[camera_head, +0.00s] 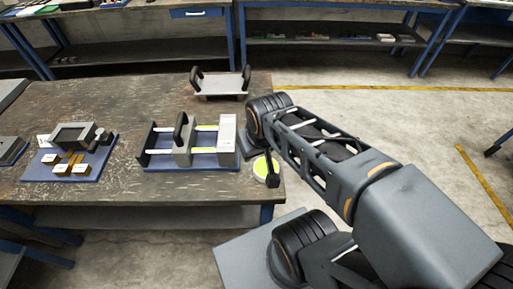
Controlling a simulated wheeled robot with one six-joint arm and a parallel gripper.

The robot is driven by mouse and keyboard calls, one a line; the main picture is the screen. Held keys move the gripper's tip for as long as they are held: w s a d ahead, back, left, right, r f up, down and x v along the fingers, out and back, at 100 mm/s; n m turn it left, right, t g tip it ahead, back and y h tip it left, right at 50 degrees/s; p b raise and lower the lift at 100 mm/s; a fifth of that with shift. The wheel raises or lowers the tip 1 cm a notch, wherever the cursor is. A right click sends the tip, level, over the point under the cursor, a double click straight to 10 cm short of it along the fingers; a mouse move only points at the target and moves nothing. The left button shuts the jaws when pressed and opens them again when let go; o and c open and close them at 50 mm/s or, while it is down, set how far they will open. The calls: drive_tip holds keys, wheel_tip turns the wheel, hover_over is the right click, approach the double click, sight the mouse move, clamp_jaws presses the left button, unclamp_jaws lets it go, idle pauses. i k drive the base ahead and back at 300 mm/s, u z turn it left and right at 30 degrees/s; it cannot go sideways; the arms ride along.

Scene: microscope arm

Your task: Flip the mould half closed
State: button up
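A rod-guided fixture stands on a blue base plate (205,160) in mid-table. Its grey block (183,150) with an upright black handle sits on two pale rods, apart from the taller pale grey block (227,140) at the right; rods show in the gap. Left of it, a grey block with a dark recess (72,135) stands on a blue board. I cannot tell for certain which is the mould. My arm reaches over the table's right end; its wrist is right of the pale block. My gripper's fingers cannot be made out, so its opening is unclear.
A grey plate with two black handles (220,85) lies at the back edge. Brass pieces (75,165) and white labels are on the left board. A yellow-green disc (265,167) is at the right edge. Bare tabletop (120,105) lies between these.

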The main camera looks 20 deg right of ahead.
sight(184, 136)
drive_tip(key=u, duration=0.6)
drive_tip(key=k, duration=0.65)
drive_tip(key=u, duration=1.1)
drive_tip(key=i, duration=1.85)
drive_tip(key=z, duration=0.65)
